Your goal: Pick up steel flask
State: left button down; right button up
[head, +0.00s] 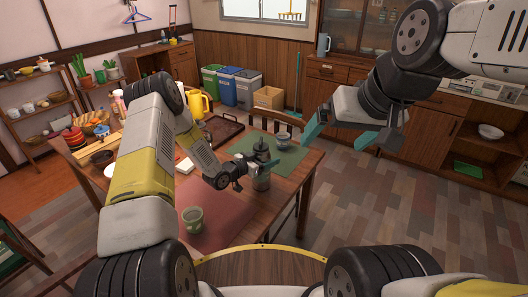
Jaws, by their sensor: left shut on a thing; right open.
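A steel flask (261,183) stands on the dining table, near the edge between the pink mat and the green mat. My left gripper (261,166) comes in from the left and is shut on the flask around its upper part. The gripper hides part of the flask, and I cannot tell whether its base touches the table. My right gripper (341,134) is open and empty, with teal fingers spread apart in the air to the right of the table.
A green-grey mug (192,220) stands on the pink mat (225,219). A bowl (283,140) sits on the green mat (286,158). A brown tray (222,128) and a yellow kettle (196,104) are further back. Chairs border the table; the floor at right is clear.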

aim_at(266, 150)
pick_arm(q)
jog(key=shift+r, duration=0.2)
jog(key=shift+r, duration=1.65)
jog(key=s+r, duration=0.1)
jog(key=s, duration=1.4)
jog(key=shift+s+a+r, duration=0.2)
jog(key=shift+s, duration=0.3)
